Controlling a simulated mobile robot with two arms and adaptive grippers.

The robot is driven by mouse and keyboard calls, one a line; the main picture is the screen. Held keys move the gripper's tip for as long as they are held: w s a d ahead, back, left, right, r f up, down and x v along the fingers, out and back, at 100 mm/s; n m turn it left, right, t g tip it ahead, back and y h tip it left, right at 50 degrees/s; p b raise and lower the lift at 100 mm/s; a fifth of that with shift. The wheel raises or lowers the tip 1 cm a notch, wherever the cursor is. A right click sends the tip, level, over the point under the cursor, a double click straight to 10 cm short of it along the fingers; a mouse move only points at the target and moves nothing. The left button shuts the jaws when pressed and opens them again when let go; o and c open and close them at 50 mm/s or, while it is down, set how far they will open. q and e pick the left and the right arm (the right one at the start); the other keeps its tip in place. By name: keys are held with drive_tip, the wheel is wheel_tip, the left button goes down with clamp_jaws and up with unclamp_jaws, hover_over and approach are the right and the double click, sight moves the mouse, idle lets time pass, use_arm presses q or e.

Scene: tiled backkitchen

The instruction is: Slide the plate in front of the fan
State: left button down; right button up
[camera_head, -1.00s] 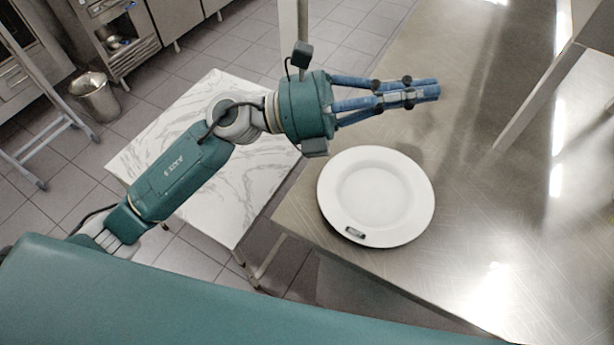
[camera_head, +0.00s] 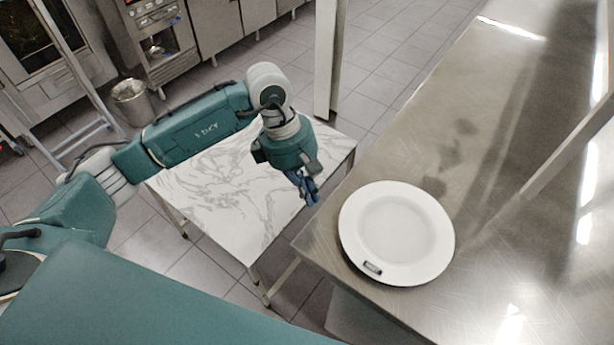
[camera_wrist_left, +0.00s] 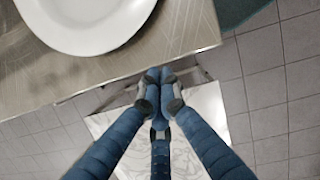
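A white round plate (camera_head: 397,232) lies flat on the steel counter (camera_head: 480,120), close to its left edge. A small dark rectangular mark (camera_head: 372,268) is on its near rim. Part of the plate (camera_wrist_left: 85,22) also shows at the top left of the left wrist view. My left gripper (camera_head: 309,195) points down just left of the counter edge, apart from the plate. In the left wrist view its blue fingers (camera_wrist_left: 159,78) come together at the tips with nothing between them. No fan is seen. My right gripper is not in view.
A lower table with a white marble top (camera_head: 225,185) stands left of the counter, with a gap between them. A pale upright post (camera_head: 328,60) stands behind it. A metal bin (camera_head: 132,100) is on the tiled floor. The counter beyond the plate is clear.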

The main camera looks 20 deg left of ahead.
sight(333, 221)
use_arm(q)
drive_tip(key=p+x, duration=0.1)
drive_tip(key=x, duration=0.2)
drive_tip(key=shift+s+d+f, duration=0.1)
drive_tip(key=shift+s+f, duration=0.05)
drive_tip(key=shift+f, duration=0.1)
drive_tip(key=d+p, duration=0.1)
drive_tip(key=d, duration=0.1)
drive_tip(key=shift+s+d+r+p, duration=0.1)
drive_tip(key=shift+d+r+p, duration=0.05)
drive_tip(key=shift+d+p, duration=0.25)
drive_tip(key=shift+d, duration=0.65)
drive_tip(key=shift+f, duration=0.2)
